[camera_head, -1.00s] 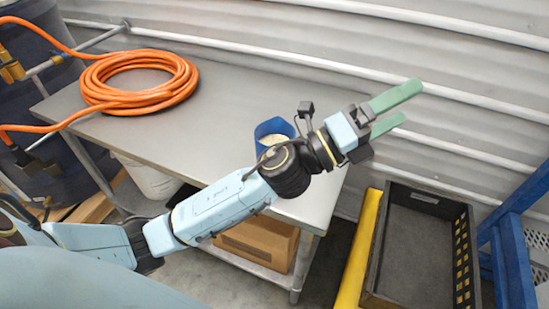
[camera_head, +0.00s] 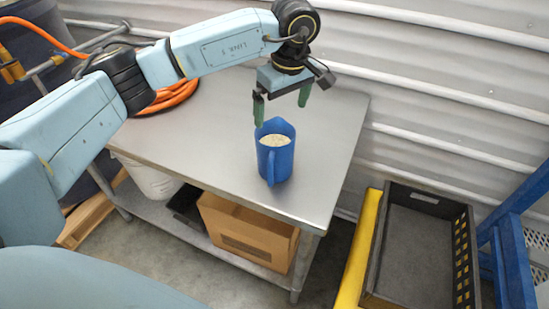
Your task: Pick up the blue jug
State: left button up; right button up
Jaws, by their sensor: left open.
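The blue jug (camera_head: 274,160) stands upright on the grey metal table (camera_head: 215,150), near its right end. It holds a pale, grainy material, and its handle faces the front. My left gripper (camera_head: 282,108) points down just above and behind the jug, with its green fingers spread apart and nothing between them. The left fingertip is close to the jug's back rim; I cannot tell whether it touches. My right gripper does not show.
An orange hose coil (camera_head: 170,97) lies on the table's left part, partly behind my arm. A cardboard box (camera_head: 247,232) and a white bucket (camera_head: 148,178) are below the tabletop. A dark crate (camera_head: 412,245) and blue frame (camera_head: 510,255) stand at right. The corrugated wall is behind.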

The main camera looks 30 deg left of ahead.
pick_arm(q)
send_near(278, 145)
jog(key=s+d, duration=0.1)
jog(key=s, duration=0.3)
notch_tip(278, 145, down, 5)
jog(key=shift+p, duration=0.75)
jog(key=c, duration=1.1)
